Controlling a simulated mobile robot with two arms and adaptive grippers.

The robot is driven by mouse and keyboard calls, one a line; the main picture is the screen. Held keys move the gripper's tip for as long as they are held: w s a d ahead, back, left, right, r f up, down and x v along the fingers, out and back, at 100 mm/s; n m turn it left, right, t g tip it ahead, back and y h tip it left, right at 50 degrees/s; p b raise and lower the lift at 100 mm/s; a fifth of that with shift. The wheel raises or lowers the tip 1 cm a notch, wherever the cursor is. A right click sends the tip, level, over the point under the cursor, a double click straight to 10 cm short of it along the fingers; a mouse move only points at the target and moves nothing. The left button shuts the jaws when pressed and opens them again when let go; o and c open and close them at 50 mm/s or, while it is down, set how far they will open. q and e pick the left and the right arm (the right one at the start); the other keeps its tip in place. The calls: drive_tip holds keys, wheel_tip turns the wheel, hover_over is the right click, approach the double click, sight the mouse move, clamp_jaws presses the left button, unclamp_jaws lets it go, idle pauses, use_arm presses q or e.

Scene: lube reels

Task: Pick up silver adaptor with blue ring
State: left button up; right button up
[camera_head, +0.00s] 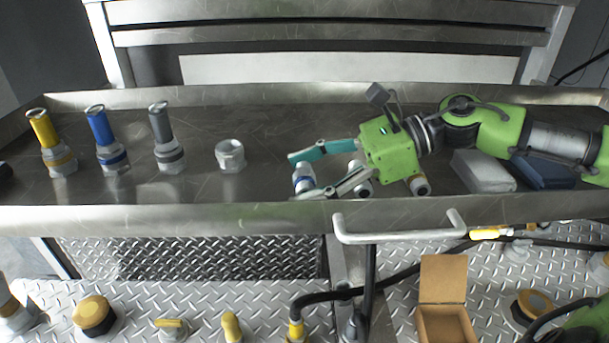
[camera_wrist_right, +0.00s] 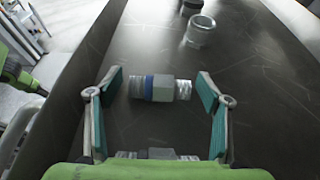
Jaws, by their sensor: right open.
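The silver adaptor with the blue ring (camera_head: 303,178) is on the metal tray in the head view. In the right wrist view the same adaptor (camera_wrist_right: 160,88) lies on its side across the space between the fingertips, its blue band left of centre. My right gripper (camera_head: 305,175) is open, with one finger on each side of the adaptor. In the wrist view the fingertips (camera_wrist_right: 158,84) stand apart from it, with small gaps at both ends. Another silver adaptor (camera_wrist_right: 150,154) shows partly, close to the palm. My left gripper is not in view.
The metal tray (camera_head: 200,215) has raised edges. A silver cap (camera_head: 230,155) stands left of my gripper, with grey (camera_head: 164,138), blue (camera_head: 106,138) and yellow (camera_head: 50,140) handled fittings further left. A grey block (camera_head: 483,172) and a blue block (camera_head: 545,172) lie under my arm.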

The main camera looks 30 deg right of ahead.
drive_tip(key=c, duration=1.3)
drive_tip(key=shift+r, duration=0.1)
drive_tip(key=shift+c, duration=0.2)
